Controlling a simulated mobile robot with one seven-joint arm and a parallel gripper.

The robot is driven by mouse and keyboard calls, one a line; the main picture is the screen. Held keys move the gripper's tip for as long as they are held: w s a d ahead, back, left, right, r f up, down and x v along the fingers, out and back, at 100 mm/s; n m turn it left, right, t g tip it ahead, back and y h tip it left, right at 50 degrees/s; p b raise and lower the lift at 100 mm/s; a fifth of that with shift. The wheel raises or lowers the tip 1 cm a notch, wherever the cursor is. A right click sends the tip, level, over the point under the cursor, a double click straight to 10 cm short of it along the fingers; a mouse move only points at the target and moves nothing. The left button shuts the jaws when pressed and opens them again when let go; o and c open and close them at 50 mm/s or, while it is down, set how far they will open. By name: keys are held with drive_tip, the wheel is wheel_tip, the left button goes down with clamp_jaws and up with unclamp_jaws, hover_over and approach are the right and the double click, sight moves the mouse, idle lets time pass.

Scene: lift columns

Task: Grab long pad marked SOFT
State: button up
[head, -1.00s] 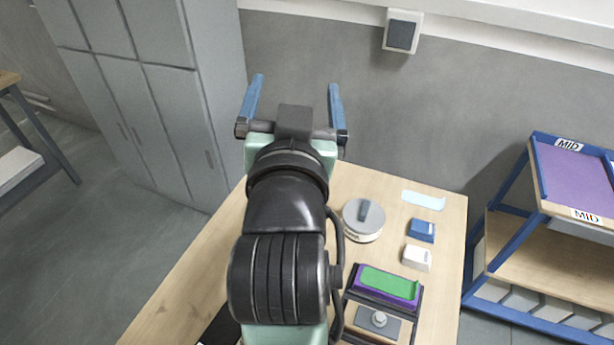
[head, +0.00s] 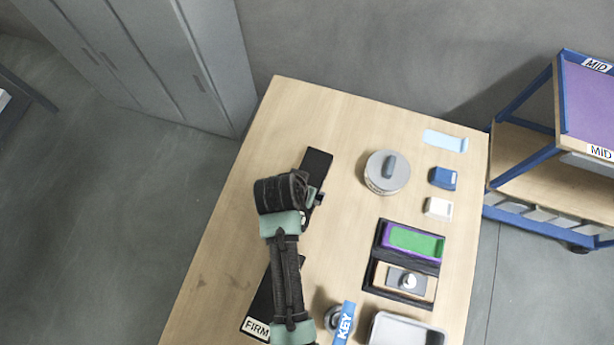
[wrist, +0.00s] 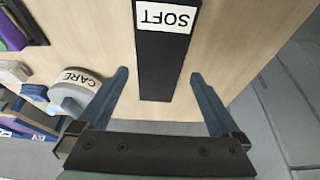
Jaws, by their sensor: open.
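The long black pad marked SOFT (wrist: 165,62) lies on the table, its white label readable in the wrist view. In the head view the black pad (head: 318,168) shows beyond my wrist, which hides its label. My gripper (wrist: 158,74) is open, with one blue finger on each side of the pad's near end and a gap on both sides. It is empty and above the pad; I cannot tell how high. A second black pad, marked FIRM (head: 257,327), lies partly under my forearm.
A round grey tin marked CARE (wrist: 75,88) stands to one side; the head view shows it right of the pad (head: 386,174). Blue and white blocks, a black tray (head: 378,262), a KEY tag (head: 344,322) and a metal tray lie rightward. A blue-framed shelf (head: 530,150) stands beyond the table.

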sight(318, 163)
drive_tip(key=shift+p+x, duration=0.45)
drive_tip(key=shift+x, duration=2.55)
drive_tip(key=shift+w+d+r, duration=0.1)
drive_tip(key=shift+w, duration=0.1)
drive_tip(key=c, duration=1.4)
clamp_jaws()
drive_tip(key=shift+w+r, duration=0.1)
drive_tip(key=shift+r, duration=0.1)
